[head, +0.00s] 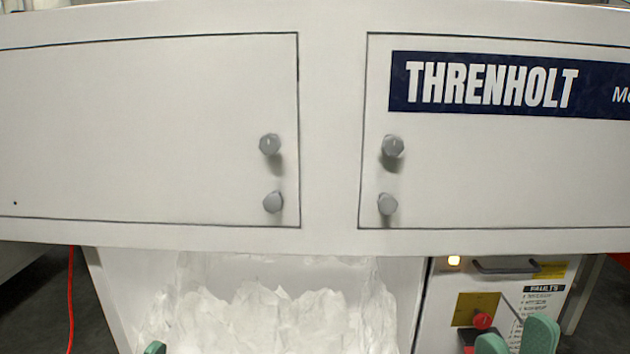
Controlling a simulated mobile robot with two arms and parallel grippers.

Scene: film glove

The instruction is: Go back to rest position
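My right gripper (516,340) shows at the bottom right edge. Its two green fingertips stand apart with a gap between them, and nothing shows held there. It is in front of the control panel (447,310) of the machine. Of my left gripper (155,348), only a green tip shows at the bottom edge, left of the middle. It is in front of the lower bay, and the rest of it is out of the picture. Whether it is open or shut does not show.
A white cabinet (330,130) with two doors and grey knobs spans the view. Crumpled white film (290,315) fills the bay below. The panel carries a red button (482,320), a lit lamp (454,260) and a dark handle (504,265). A red cable (71,300) hangs at left.

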